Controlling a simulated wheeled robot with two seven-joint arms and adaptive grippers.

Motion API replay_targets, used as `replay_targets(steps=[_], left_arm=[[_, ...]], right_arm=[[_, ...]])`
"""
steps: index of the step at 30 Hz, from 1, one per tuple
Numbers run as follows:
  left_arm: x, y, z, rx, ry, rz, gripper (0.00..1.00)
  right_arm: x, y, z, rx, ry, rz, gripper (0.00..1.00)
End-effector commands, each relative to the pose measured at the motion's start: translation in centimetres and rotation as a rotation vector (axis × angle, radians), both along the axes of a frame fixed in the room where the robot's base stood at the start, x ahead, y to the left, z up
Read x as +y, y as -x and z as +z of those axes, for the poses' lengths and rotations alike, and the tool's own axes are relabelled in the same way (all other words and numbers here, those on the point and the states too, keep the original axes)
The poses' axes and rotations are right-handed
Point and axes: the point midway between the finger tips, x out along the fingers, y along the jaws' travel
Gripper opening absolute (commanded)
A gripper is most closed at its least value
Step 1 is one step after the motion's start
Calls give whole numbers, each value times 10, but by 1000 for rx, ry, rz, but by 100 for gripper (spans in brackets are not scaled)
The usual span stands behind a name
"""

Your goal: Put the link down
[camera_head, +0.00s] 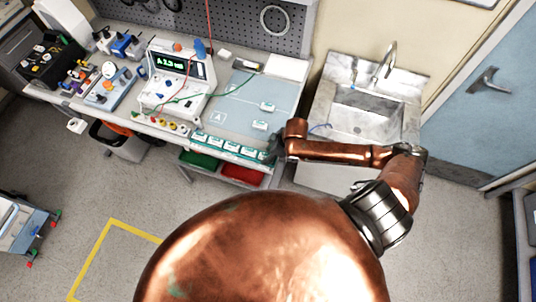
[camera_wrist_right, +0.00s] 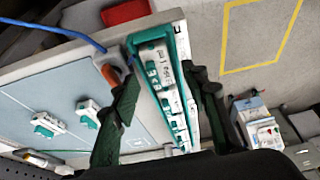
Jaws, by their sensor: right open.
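A long teal-and-white link (camera_head: 225,147) carrying several small modules lies along the front edge of the workbench (camera_head: 262,90). In the right wrist view the link (camera_wrist_right: 168,85) runs lengthwise between the two dark fingers of my right gripper (camera_wrist_right: 163,82). The fingers are spread, with visible gaps on both sides of it. In the head view my right gripper (camera_head: 274,149) is at the right end of the link, mostly hidden by my own arm. Two loose white-and-teal modules (camera_head: 267,106) (camera_head: 259,125) lie on the blue mat (camera_head: 233,108). My left gripper is not in view.
A bench instrument with a green display (camera_head: 172,64) and cables stands left of the mat. Green (camera_head: 199,160) and red (camera_head: 241,177) bins sit under the front edge. A sink (camera_head: 362,110) is at the right. A blue cable (camera_wrist_right: 55,31) crosses near the right gripper.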

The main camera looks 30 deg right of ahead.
Motion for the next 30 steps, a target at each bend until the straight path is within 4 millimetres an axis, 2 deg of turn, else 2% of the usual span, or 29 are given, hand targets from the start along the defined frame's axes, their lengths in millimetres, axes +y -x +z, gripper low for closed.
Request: replay_targets(steps=[9,15,21,30], left_arm=[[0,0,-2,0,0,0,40],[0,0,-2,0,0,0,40],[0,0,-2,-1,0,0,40],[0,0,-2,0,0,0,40]], right_arm=[[-17,18,59,-3,4,2,41],[-26,28,90,-1,4,0,41],[-28,33,104,1,0,-1,41],[-28,33,105,0,0,0,41]])
